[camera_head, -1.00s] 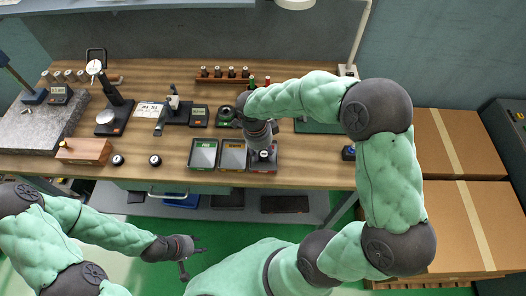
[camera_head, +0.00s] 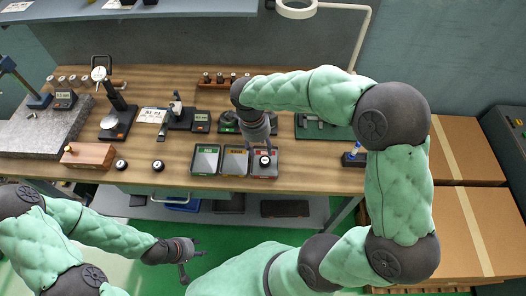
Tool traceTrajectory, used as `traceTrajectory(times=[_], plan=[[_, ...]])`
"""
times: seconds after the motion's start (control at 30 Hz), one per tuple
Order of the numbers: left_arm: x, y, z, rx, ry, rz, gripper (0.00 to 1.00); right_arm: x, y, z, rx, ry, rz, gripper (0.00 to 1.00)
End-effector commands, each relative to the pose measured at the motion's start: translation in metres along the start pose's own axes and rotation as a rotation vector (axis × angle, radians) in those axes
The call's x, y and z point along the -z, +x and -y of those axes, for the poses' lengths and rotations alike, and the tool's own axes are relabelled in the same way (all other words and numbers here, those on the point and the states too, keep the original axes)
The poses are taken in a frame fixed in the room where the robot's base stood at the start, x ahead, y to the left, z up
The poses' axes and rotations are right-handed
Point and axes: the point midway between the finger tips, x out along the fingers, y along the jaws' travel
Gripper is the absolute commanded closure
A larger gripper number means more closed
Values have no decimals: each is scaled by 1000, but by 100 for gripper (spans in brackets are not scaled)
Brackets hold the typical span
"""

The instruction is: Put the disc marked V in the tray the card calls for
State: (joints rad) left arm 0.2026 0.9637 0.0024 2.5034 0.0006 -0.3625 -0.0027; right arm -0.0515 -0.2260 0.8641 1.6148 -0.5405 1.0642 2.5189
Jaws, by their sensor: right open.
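A black disc with a white face (camera_head: 265,161) is at the red-labelled tray (camera_head: 265,173), apparently lying in it; its mark is too small to read. My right gripper (camera_head: 264,149) is open just above and behind this disc and partly hides the tray's far side. The green-labelled tray (camera_head: 205,171) and the orange-labelled tray (camera_head: 235,171) stand to its left and look empty. A white card (camera_head: 152,115) stands on the bench, its print unreadable here. My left gripper (camera_head: 196,268) is open and empty in front of the bench, below its top.
Two similar discs, one (camera_head: 121,165) and another (camera_head: 158,165), lie near the front edge beside a wooden block (camera_head: 88,155). Gauges and stands fill the back left. A green mat (camera_head: 318,128) lies right of the trays. Cardboard boxes (camera_head: 460,150) stand at the right.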

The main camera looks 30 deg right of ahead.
Motion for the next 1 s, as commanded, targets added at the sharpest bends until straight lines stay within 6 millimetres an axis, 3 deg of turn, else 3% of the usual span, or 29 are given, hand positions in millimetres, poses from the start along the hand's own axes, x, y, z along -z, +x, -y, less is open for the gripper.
traceTrajectory(times=[0.1,0.3,1.0], plan=[[0,-6,-2,0,0,0,60,0,-23,1,3,-1,2,51],[0,-9,-3,0,0,0,60,0,-42,0,0,0,0,51],[0,-9,-3,0,0,0,60,0,-45,0,0,0,-1,51]])
